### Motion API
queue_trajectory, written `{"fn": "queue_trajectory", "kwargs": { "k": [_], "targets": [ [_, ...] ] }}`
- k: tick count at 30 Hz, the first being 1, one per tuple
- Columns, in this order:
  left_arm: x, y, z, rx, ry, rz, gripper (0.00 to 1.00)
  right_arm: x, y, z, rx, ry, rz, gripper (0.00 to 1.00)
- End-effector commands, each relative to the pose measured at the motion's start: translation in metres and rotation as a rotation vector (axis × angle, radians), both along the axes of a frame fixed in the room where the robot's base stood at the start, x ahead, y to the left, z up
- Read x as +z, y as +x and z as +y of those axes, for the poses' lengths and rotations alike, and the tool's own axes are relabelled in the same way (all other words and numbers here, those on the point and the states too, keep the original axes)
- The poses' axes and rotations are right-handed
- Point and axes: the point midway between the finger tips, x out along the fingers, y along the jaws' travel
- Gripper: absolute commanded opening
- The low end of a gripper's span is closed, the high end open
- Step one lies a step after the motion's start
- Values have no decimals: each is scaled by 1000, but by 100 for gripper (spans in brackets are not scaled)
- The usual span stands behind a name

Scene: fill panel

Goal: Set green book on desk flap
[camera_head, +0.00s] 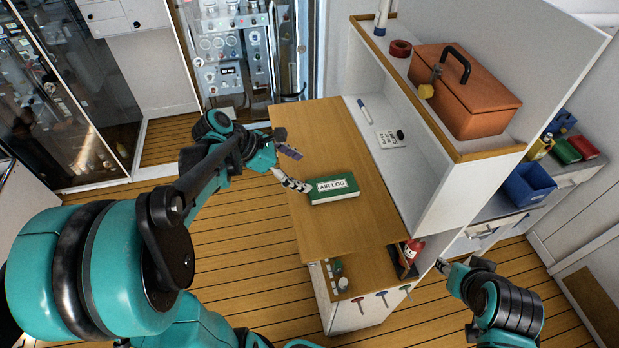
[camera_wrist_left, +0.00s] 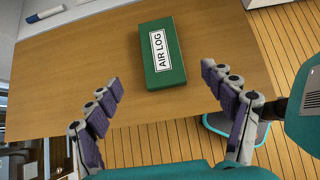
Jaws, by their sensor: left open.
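The green book (camera_head: 334,188) with a white "AIR LOG" label lies flat on the wooden desk flap (camera_head: 330,234). It also shows in the left wrist view (camera_wrist_left: 162,53), lying on the same wooden surface (camera_wrist_left: 80,65). My left gripper (camera_head: 291,169) is at the left edge of the flap, just left of the book. In the left wrist view the left gripper (camera_wrist_left: 160,85) has its fingers spread wide, with nothing between them, and the book is beyond the fingertips. My right gripper (camera_head: 442,267) is at the lower right, away from the book; its finger opening is too small to tell.
An orange toolbox (camera_head: 465,92) and a red tape roll (camera_head: 400,48) sit on the shelf top. A marker (camera_head: 364,110) and a white card (camera_head: 390,139) lie behind the flap. A red extinguisher (camera_head: 412,252) stands below. A blue bin (camera_head: 529,184) is at the right.

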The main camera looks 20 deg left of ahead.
Motion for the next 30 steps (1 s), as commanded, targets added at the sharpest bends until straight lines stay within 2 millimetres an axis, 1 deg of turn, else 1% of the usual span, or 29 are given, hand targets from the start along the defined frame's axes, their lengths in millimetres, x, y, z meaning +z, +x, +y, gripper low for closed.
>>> {"fn": "queue_trajectory", "kwargs": {
  "k": [2,5,8,9,11,12,15,18,19,21,24,30],
  "targets": [
    [2,-7,-4,-43,47,-29,82,0,0,0,0,0,0,40],
    [1,-22,-19,-188,206,-122,82,0,0,0,0,0,0,40],
    [-2,-47,-35,-445,462,-270,82,0,0,0,0,0,0,40],
    [-4,-59,-40,-572,579,-336,82,0,0,0,0,0,0,40],
    [-6,-75,-45,-770,752,-431,82,0,0,0,0,0,0,40],
    [-7,-84,-46,-904,863,-492,82,0,0,0,0,0,0,40],
    [-9,-103,-47,-1221,1109,-620,82,0,0,0,0,0,0,40],
    [-10,-115,-47,-1476,1295,-707,82,0,0,0,0,0,0,40],
    [-10,-117,-47,-1536,1337,-726,82,0,0,0,0,0,0,40],
    [-10,-121,-46,-1644,1412,-756,82,0,0,0,0,0,0,40],
    [-9,-123,-45,-1722,1465,-775,82,0,0,0,0,0,0,40],
    [-9,-123,-45,-1736,1474,-777,82,0,0,0,0,0,0,40]
  ]
}}
